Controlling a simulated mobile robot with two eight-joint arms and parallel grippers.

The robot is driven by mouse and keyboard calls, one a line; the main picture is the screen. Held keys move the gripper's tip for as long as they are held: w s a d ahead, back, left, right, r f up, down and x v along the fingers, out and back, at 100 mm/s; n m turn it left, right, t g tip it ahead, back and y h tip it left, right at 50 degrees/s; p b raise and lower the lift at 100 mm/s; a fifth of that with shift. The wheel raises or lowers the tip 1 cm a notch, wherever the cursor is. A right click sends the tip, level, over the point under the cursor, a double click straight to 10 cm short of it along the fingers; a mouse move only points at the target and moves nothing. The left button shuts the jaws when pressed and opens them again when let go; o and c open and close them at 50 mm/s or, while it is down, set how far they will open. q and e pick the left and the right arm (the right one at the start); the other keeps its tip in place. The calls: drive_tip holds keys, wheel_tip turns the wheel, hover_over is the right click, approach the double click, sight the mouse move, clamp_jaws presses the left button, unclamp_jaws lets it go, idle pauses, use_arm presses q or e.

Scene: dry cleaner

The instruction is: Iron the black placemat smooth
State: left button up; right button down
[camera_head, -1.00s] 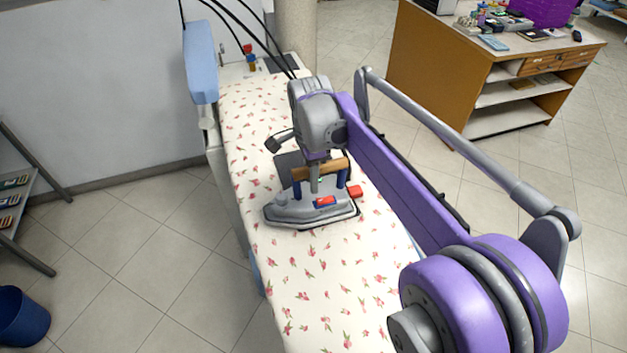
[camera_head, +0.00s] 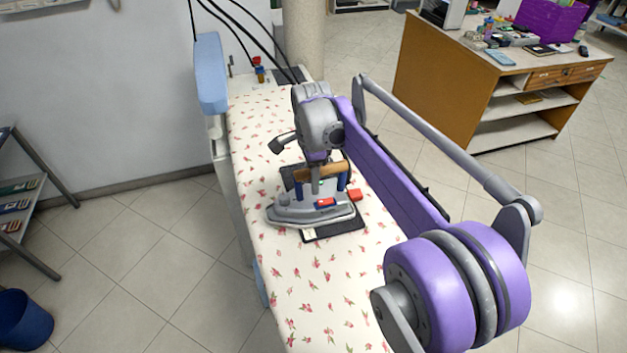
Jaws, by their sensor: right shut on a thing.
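The iron (camera_head: 300,211) has a grey body, a wooden handle and red and blue parts. It sits on the flowered ironing board (camera_head: 310,295), its tip pointing left. The black placemat (camera_head: 335,231) lies flat under the iron. Its near edge shows in front of the iron and another dark part shows behind it; the middle is hidden. A small pale tag lies at its near left corner. My right gripper (camera_head: 317,180) comes down from above and is shut on the iron's handle. My left gripper is not in view.
A blue padded arm (camera_head: 211,75) stands at the board's far left. Black cables hang at the back. A wooden counter (camera_head: 440,75) with a purple box stands at the far right. A shelf rack and a blue bin (camera_head: 24,320) are at the left. The board's near part is clear.

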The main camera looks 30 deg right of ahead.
drive_tip(key=shift+w+r+p, duration=0.2)
drive_tip(key=shift+r+p, duration=0.4)
drive_tip(key=shift+r, duration=0.1)
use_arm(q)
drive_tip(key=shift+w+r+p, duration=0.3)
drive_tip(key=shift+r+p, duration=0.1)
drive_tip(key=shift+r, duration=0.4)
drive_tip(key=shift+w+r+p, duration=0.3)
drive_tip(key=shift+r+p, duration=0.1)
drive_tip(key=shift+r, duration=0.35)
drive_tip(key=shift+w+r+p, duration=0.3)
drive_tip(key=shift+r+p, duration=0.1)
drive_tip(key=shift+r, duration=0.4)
use_arm(e)
drive_tip(key=shift+r, duration=2.3)
drive_tip(key=shift+s, duration=0.1)
drive_tip(key=shift+s+r+p, duration=0.15)
drive_tip(key=shift+r+p, duration=0.3)
drive_tip(key=shift+r, duration=0.5)
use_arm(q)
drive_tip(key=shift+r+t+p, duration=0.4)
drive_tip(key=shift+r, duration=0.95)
use_arm(e)
drive_tip(key=shift+s+r, duration=0.2)
drive_tip(key=shift+r, duration=0.25)
drive_tip(key=shift+s+r, duration=0.2)
drive_tip(key=shift+r, duration=0.25)
